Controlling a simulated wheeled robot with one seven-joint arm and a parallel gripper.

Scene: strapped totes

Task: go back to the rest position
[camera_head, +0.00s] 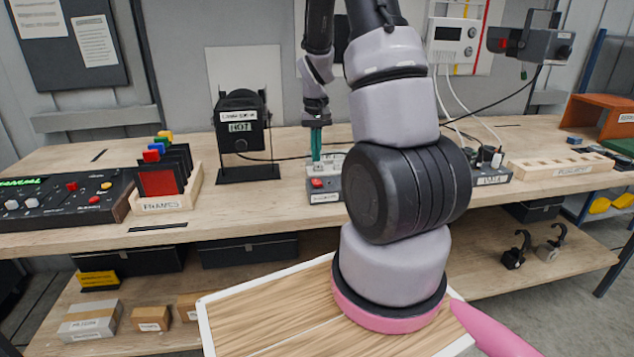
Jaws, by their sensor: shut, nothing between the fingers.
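My gripper (316,143) shows beyond my arm, near the middle of the picture. Its teal fingers point down and are together, with nothing seen between them. It is over a small grey box with a red button (321,184) on the workbench (270,208); I cannot tell whether the fingertips touch the box. My grey and black arm fills the centre right and hides part of the bench behind it.
A black device marked HOT (240,128) stands left of my gripper. A wooden rack of frames (163,190) and a black control panel (75,200) are farther left. A wooden block with holes (560,165) lies at right. Boxes (90,320) stand on the lower shelf.

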